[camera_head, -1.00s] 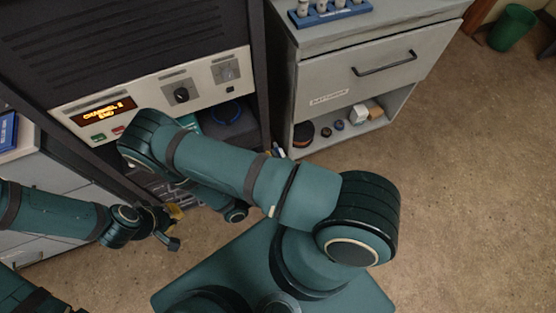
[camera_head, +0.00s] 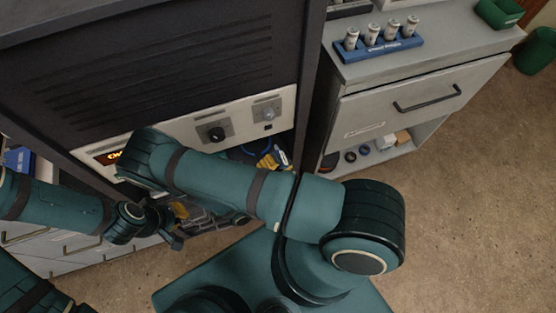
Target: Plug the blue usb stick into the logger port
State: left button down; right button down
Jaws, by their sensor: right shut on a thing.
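My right gripper (camera_head: 270,160) shows past the upper edge of my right arm, in front of the dark opening below the console panel. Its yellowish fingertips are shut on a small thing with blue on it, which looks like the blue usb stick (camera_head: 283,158). Most of this gripper's wrist is hidden behind the arm. My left gripper (camera_head: 172,228) is at lower left, low in front of the drawers; its finger gap is not clear. I cannot make out the logger port; a blue ring (camera_head: 250,149) shows partly in the opening near the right gripper.
The console panel (camera_head: 190,127) has a black knob (camera_head: 214,134) and a lit display, partly covered by my arm. A grey cabinet (camera_head: 375,108) at right has an open shelf with small items and a blue rack (camera_head: 378,50) on top.

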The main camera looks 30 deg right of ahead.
jog(key=shift+w+d+b, duration=0.1)
jog(key=shift+w+d, duration=0.1)
jog(key=shift+w, duration=0.65)
jog(key=shift+w+d+b, duration=0.15)
jog(key=shift+w+d, duration=0.05)
jog(key=shift+w, duration=0.6)
jog(key=shift+w+d+b, duration=0.1)
jog(key=shift+w+d, duration=0.1)
jog(key=shift+w, duration=0.65)
jog(key=shift+w+d+b, duration=0.25)
jog(key=shift+w+b, duration=0.4)
jog(key=shift+w, duration=0.4)
dwell(1.6)
jog(key=c, duration=0.8)
grip_release()
jog(key=shift+s, duration=0.1)
